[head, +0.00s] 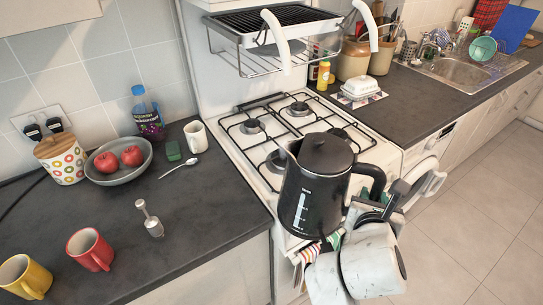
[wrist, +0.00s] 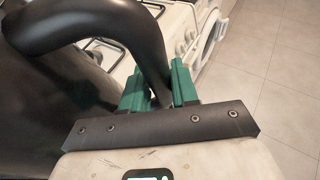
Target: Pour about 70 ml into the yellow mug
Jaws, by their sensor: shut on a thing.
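A black kettle (head: 318,190) with a level scale on its side is held up in front of the stove, roughly upright. My gripper (wrist: 162,92) is shut on its handle (wrist: 145,45); the green finger pads sit on either side of the handle in the wrist view. In the head view my wrist partly hides the grip. The yellow mug (head: 25,277) stands at the lower left of the dark counter, well left of the kettle, cut slightly by the picture edge. Its inside is not clear.
A red mug (head: 90,249) stands right beside the yellow mug. A rack (head: 275,62) hangs above the gas stove (head: 250,150). The counter's front right is clear.

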